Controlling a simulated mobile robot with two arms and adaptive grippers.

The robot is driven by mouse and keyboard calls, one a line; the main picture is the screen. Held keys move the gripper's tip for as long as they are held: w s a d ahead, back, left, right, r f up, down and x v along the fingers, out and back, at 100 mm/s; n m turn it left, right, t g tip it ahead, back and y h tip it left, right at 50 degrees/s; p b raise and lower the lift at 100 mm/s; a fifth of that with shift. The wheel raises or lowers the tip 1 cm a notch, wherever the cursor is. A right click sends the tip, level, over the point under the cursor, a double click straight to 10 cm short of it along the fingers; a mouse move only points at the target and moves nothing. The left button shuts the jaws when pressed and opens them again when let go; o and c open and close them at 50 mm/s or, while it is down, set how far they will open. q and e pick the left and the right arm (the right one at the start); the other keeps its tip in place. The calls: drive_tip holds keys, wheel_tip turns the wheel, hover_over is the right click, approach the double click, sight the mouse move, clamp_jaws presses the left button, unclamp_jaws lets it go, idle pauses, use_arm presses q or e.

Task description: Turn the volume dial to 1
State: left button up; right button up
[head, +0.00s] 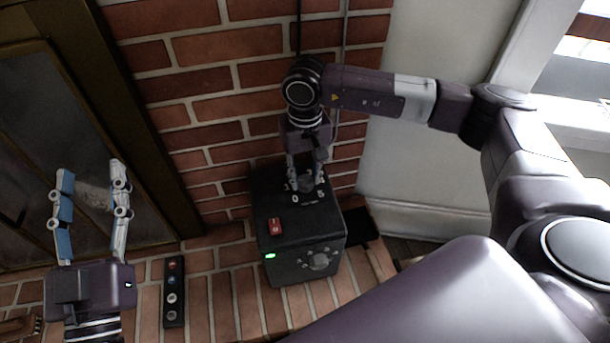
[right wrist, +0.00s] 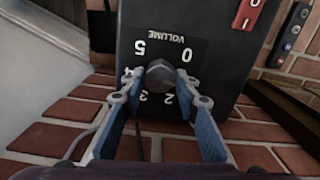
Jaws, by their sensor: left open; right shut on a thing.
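A black box (head: 267,207) stands on the brick ledge against the brick wall. The grey volume dial (head: 306,184) is on its top; it also shows in the right wrist view (right wrist: 160,74). Printed 0, 5, 4, 3 and 2 show around the dial, upside down in the right wrist view; the 1 is hidden by a finger. I cannot tell where the dial points. My right gripper (head: 306,176) is shut on the dial, one fingertip on each side. My left gripper (head: 92,183) is open and empty at the left, away from the box.
A red switch (head: 275,226) is on the box top. A green light (head: 270,255) and a second knob (head: 319,261) are on its front. A black panel with several buttons (head: 173,292) lies on the bricks at left. A dark framed glass door (head: 60,110) is behind my left gripper.

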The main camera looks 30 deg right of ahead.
sight(305, 179)
idle(0.3)
drive_tip(key=o, duration=1.2)
drive_tip(key=shift+c, duration=0.2)
drive_tip(key=shift+r, duration=0.15)
wheel_tip(305, 179, up, 12)
